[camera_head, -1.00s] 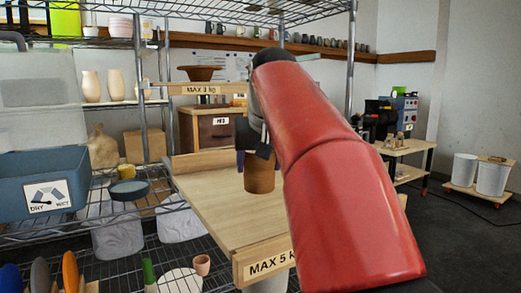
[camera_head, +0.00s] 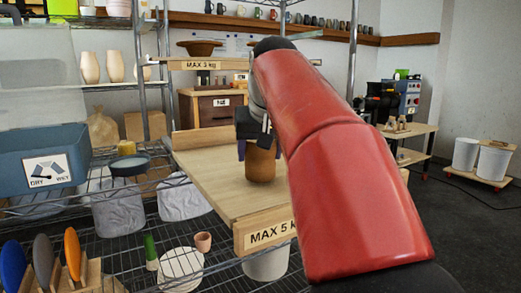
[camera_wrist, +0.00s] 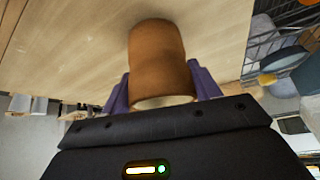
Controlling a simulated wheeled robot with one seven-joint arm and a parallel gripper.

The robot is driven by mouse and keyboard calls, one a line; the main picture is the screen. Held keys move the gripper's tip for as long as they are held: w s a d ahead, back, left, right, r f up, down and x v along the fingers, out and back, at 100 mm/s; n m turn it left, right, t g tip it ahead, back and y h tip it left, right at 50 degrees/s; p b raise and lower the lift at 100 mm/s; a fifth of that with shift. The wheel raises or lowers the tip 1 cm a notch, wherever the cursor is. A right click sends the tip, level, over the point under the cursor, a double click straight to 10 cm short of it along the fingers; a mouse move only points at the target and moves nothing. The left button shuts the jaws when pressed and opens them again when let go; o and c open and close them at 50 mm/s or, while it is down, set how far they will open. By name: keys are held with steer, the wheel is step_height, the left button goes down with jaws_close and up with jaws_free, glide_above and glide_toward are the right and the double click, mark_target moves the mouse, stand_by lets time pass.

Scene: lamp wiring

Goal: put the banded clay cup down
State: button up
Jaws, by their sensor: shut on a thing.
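The clay cup (camera_head: 261,163) is brown with a slightly darker band, and stands upright at the wooden board marked MAX 5 kg (camera_head: 212,190). It also shows in the wrist view (camera_wrist: 158,62), where its pale rim faces my gripper. My gripper (camera_head: 258,150) is shut on the cup, with a purple finger on either side of it (camera_wrist: 162,92). The cup's base is low over the board or touching it; I cannot tell which. My red arm hides the board's right part.
A raised wooden lip (camera_head: 212,140) runs along the board's back. The board's left part is bare.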

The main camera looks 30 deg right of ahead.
steer(key=shift+f+b, duration=0.4)
steer(key=shift+f, duration=0.15)
steer(key=o, duration=1.2)
steer(key=shift+o, duration=0.2)
steer(key=shift+r, duration=0.1)
steer(key=p+v, duration=0.1)
steer(key=v, duration=0.6)
steer(key=shift+s+r+p, duration=0.2)
steer(key=shift+r+p, duration=0.15)
steer(key=shift+p, duration=0.05)
steer(key=shift+s, duration=0.1)
